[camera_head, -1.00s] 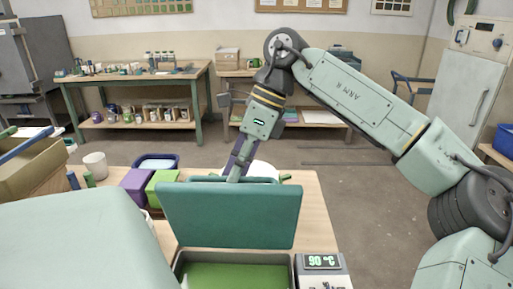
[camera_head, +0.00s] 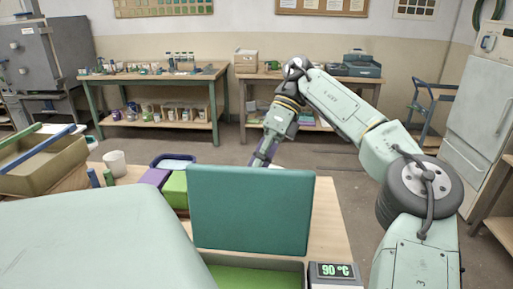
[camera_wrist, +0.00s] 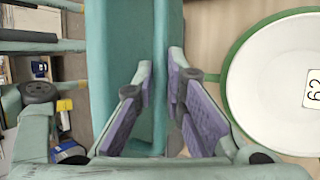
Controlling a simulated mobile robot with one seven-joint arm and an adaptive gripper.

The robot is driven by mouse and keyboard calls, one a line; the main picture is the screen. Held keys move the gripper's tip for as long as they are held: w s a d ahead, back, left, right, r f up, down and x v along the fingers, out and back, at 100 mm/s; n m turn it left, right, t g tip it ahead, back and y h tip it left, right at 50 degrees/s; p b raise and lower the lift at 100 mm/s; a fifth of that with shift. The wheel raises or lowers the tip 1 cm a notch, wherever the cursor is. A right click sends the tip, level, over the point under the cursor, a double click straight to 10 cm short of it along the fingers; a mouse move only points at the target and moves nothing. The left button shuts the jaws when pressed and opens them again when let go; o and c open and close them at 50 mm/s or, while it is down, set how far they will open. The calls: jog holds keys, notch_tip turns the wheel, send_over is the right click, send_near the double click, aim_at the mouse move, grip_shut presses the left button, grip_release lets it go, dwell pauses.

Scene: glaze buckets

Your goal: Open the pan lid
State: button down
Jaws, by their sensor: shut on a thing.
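The teal pan lid (camera_head: 250,212) stands raised, nearly upright, at the back of the pan in the head view. The pan (camera_head: 303,266) is open below it, with a green inside partly visible at the bottom edge. My gripper (camera_wrist: 160,78) is behind the lid, its fingertips hidden by it in the head view. In the wrist view its purple-padded fingers are closed around a thin teal part of the lid (camera_wrist: 115,50), which looks like its handle.
A 90 °C display (camera_head: 335,271) sits at the pan's right. A round white bucket with green rim (camera_wrist: 275,75) is close to my gripper. A white cup (camera_head: 115,163) stands further left.

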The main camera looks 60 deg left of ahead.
jog(key=shift+f, duration=0.4)
jog(key=c, duration=1.8)
grip_release()
jog(key=shift+o, duration=0.7)
jog(key=shift+r, duration=0.25)
jog(key=shift+d+r, duration=0.1)
